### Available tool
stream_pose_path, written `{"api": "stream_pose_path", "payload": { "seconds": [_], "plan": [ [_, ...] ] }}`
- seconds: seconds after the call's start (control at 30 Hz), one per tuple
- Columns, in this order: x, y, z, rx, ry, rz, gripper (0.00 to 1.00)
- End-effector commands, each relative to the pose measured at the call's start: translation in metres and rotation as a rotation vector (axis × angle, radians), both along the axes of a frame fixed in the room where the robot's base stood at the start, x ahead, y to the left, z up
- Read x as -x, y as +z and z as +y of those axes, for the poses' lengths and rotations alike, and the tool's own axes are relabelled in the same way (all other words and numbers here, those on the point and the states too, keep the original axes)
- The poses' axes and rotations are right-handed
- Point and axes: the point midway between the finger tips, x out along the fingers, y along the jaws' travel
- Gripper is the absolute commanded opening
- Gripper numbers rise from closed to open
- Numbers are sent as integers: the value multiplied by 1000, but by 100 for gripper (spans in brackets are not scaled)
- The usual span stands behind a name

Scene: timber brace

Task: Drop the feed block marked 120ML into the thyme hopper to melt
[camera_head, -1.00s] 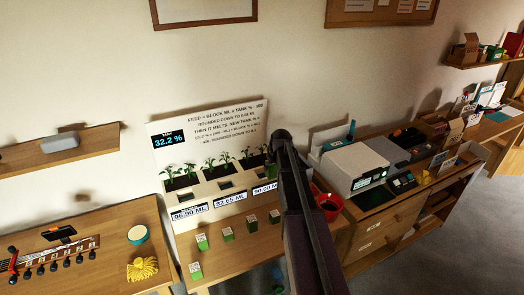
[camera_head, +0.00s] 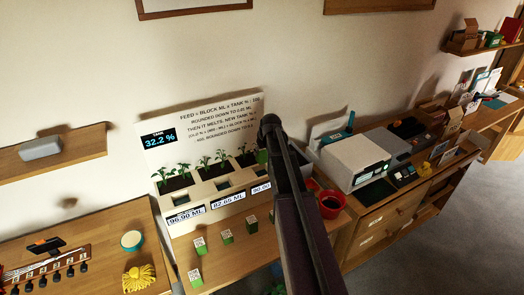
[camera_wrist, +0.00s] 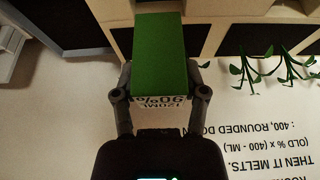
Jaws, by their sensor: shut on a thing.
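My gripper (camera_wrist: 160,95) is shut on a green block (camera_wrist: 160,50). In the head view, the block (camera_head: 261,156) shows at the end of my arm, in front of the right part of a pale planter panel (camera_head: 200,201). The panel has several dark openings below clumps of seedlings. Displays below read 96.90 ML (camera_head: 187,215) and 82.65 ML (camera_head: 228,200); a third (camera_head: 261,188) is partly hidden by my arm. No thyme name is readable. The tank screen (camera_head: 160,139) reads 32.2 %.
Several green blocks with white labels stand on the table before the panel, one at the front (camera_head: 195,277). A red pot (camera_head: 331,203) and a white machine (camera_head: 355,163) stand right of my arm. A yellow cloth (camera_head: 138,278) lies on the left table.

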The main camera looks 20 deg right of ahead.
Motion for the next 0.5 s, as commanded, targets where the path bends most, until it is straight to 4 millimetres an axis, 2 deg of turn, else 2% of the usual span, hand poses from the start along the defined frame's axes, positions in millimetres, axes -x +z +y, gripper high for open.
{"api": "stream_pose_path", "payload": {
  "seconds": [0.27, 0.5],
  "plan": [
    [0, -3, -1, 0, -1, 0, 4],
    [0, -15, -1, 1, -1, 0, 4]
  ]
}}
